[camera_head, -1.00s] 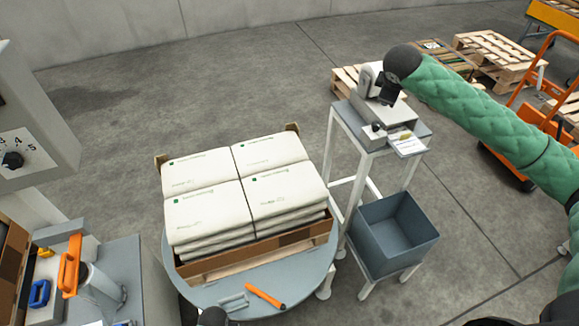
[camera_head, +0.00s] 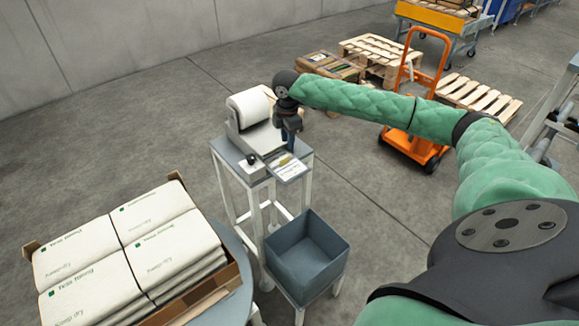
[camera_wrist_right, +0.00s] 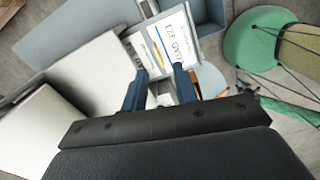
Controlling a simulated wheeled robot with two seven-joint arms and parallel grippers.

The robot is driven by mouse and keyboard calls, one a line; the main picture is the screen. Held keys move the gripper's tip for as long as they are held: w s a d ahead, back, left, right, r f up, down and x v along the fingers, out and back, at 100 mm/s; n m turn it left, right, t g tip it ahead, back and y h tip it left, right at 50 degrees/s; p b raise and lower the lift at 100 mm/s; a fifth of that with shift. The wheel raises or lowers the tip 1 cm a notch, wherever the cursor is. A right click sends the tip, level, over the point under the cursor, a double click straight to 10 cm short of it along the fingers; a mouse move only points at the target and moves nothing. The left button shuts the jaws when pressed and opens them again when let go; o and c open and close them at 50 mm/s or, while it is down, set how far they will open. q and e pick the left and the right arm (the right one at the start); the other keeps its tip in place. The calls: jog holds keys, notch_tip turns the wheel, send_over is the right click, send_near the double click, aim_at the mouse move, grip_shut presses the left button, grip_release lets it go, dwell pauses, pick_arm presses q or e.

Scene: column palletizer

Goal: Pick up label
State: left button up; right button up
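The white printed label (camera_head: 290,169) sticks out over the front of the label printer (camera_head: 248,112), which stands on a small grey-topped stand. In the right wrist view the label (camera_wrist_right: 172,40) shows its black print, upside down, just beyond the fingertips. My right gripper (camera_head: 289,143) points down beside the printer, close above and behind the label. In the wrist view its two dark blue fingers (camera_wrist_right: 160,76) are apart, with nothing held between them. I cannot tell the exact gap to the label. My left gripper is out of view.
White sacks (camera_head: 130,255) fill a carton at lower left. An orange hand truck (camera_head: 412,140) and wooden pallets (camera_head: 385,58) are farther back.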

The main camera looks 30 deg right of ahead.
aim_at(290, 166)
jog(key=shift+a+f+n+p, duration=0.15)
jog(key=shift+f+n+p, duration=0.2)
jog(key=shift+f+n, duration=0.3)
jog(key=shift+a+f+n+p, duration=0.15)
jog(key=shift+f+n+p, duration=0.25)
jog(key=shift+f, duration=0.45)
jog(key=f+p, duration=0.1)
jog(key=f, duration=0.1)
jog(key=f+p, duration=0.1)
jog(key=f, duration=0.1)
jog(key=shift+w+a+p, duration=0.15)
jog(key=shift+w+p, duration=0.15)
jog(key=shift+p, duration=0.05)
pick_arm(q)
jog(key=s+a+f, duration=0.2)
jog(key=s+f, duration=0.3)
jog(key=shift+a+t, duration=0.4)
pick_arm(e)
jog(key=shift+f, duration=0.35)
grip_shut()
